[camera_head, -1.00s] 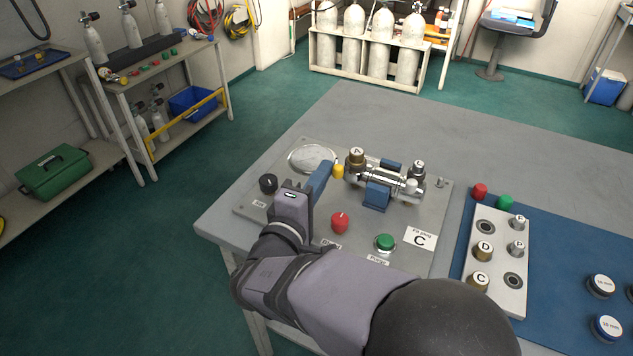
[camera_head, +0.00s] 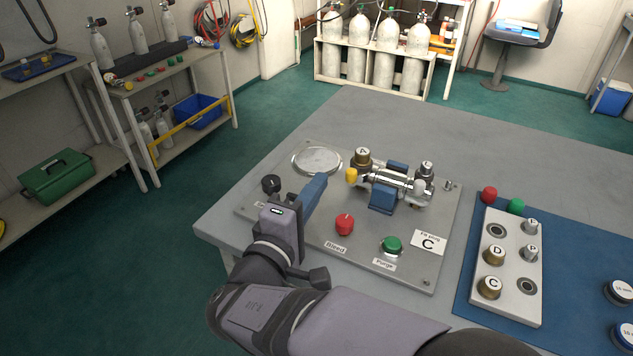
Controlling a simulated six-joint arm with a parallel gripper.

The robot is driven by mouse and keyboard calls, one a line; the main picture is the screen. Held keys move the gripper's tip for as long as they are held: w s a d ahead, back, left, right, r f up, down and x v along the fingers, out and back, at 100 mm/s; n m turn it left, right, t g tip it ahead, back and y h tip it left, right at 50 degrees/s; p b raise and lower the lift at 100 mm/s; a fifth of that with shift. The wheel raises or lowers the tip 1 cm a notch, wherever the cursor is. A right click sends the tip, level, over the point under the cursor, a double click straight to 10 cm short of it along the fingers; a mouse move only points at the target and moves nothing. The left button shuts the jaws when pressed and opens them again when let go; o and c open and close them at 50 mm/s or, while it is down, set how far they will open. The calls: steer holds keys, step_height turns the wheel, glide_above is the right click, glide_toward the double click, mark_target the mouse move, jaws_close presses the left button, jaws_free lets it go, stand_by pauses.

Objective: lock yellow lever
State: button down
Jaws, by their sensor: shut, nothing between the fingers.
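The yellow lever (camera_head: 351,175) shows as a short yellow end at the left of the metal valve assembly (camera_head: 392,182), just below the brass knob marked A (camera_head: 362,158). The assembly sits on a blue block on the grey panel plate (camera_head: 320,240). My gripper (camera_head: 321,178) is shut and empty, its blue fingers pointing up and right. The fingertips are left of the yellow lever, with a small gap in the picture. The rest of the lever's shape is too small to tell.
A red knob (camera_head: 344,224), a green button (camera_head: 392,245) and a black knob (camera_head: 271,184) stand on the plate near my gripper. A round metal disc (camera_head: 316,160) lies behind it. At the right, a fittings block (camera_head: 505,290) rests on a blue mat (camera_head: 580,270). The table behind is clear.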

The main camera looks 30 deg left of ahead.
steer(key=s+d, duration=0.1)
steer(key=d, duration=0.1)
steer(key=s+d, duration=0.1)
steer(key=d, duration=0.1)
steer(key=s+d, duration=0.1)
steer(key=d, duration=0.1)
steer(key=shift+s+d+b, duration=0.25)
steer(key=shift+s+b, duration=0.15)
